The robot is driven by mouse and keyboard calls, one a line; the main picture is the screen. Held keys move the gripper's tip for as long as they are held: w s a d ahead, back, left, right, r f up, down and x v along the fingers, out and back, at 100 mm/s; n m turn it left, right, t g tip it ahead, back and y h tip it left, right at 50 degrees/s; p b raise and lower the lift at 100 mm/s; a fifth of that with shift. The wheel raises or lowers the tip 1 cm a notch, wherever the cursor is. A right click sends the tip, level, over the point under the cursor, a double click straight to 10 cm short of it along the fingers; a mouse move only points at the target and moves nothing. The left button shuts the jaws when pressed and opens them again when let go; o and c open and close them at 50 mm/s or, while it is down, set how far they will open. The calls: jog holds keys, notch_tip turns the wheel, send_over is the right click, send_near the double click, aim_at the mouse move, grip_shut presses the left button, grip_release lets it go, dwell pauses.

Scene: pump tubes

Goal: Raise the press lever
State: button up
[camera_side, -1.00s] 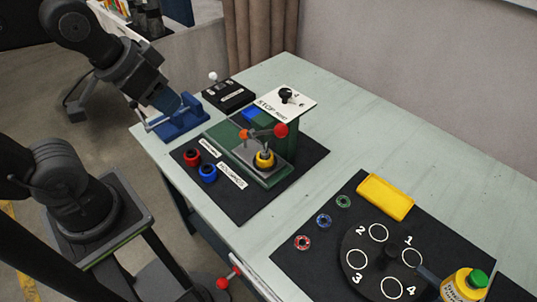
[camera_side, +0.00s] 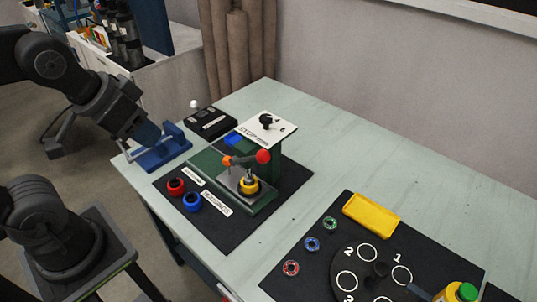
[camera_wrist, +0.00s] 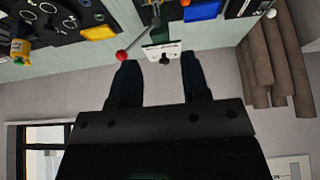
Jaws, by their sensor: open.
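The press (camera_side: 266,172) is green, with a white top plate (camera_side: 268,126) and a yellow ring-like part (camera_side: 249,187) at its front. Its lever (camera_side: 245,159) lies about level in the side view, running from an orange joint at left to a red ball knob (camera_side: 263,156) at right. The red knob also shows in the wrist view (camera_wrist: 121,56), just above the left fingertip. My gripper (camera_side: 150,134) is left of the press, overlapping the blue vise in the side view. In the wrist view my gripper (camera_wrist: 160,70) is open and empty, fingers pointing towards the white plate.
A blue vise (camera_side: 168,154) and a black box (camera_side: 210,122) stand left of the press. Red (camera_side: 176,187) and blue (camera_side: 192,202) rings lie on the mat before it.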

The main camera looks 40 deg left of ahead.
jog(key=shift+o, duration=0.2)
jog(key=shift+o, duration=0.8)
jog(key=shift+w+r, duration=0.1)
jog(key=shift+r, duration=0.05)
jog(key=shift+o, duration=0.3)
jog(key=w+d+r+m+g, duration=0.2)
jog(key=w+r+m, duration=0.2)
jog(key=w, duration=0.2)
jog(key=shift+w+d+g, duration=0.15)
jog(key=shift+d+g, duration=0.15)
jog(key=shift+g, duration=0.1)
jog(key=m+g+y, duration=0.2)
jog(key=m+g, duration=0.2)
jog(key=m, duration=0.2)
send_over(264, 151)
jog(key=a, duration=0.2)
jog(key=w+d+f+m+g+y, duration=0.2)
jog(key=w+d+f+m, duration=0.15)
jog(key=d, duration=0.25)
jog(key=x, duration=1.4)
jog(key=shift+s, duration=0.1)
jog(key=shift+c, duration=0.5)
jog(key=shift+d, duration=0.1)
grip_shut()
